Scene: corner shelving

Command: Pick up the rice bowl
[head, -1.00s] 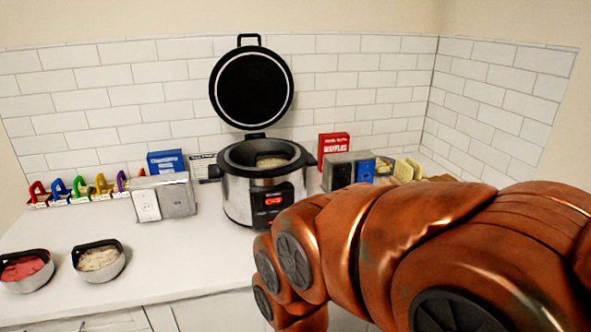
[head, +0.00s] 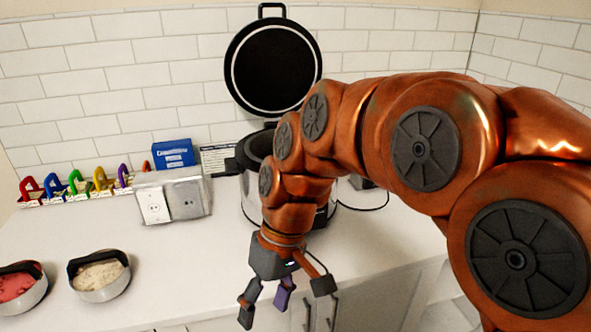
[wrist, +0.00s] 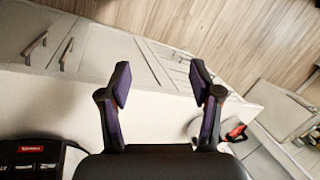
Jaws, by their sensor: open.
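Two metal bowls with dark inner rims stand on the white counter at the left in the head view. The nearer-to-centre bowl (head: 100,277) holds a pale, grainy food that looks like rice. The other bowl (head: 22,288), at the left edge, holds red food. My gripper (head: 268,308) is open and empty, pointing down by the counter's front edge, to the right of the rice bowl and well apart from it. In the wrist view my gripper (wrist: 163,85) shows spread fingers with purple pads over the counter and cabinet fronts. I do not recognise the rice bowl there.
A cooker (head: 255,200) with its lid (head: 272,68) raised stands behind my arm, partly hidden. A socket box (head: 172,199), a blue box (head: 173,153) and several coloured clips (head: 77,184) line the back. The counter between the rice bowl and gripper is clear.

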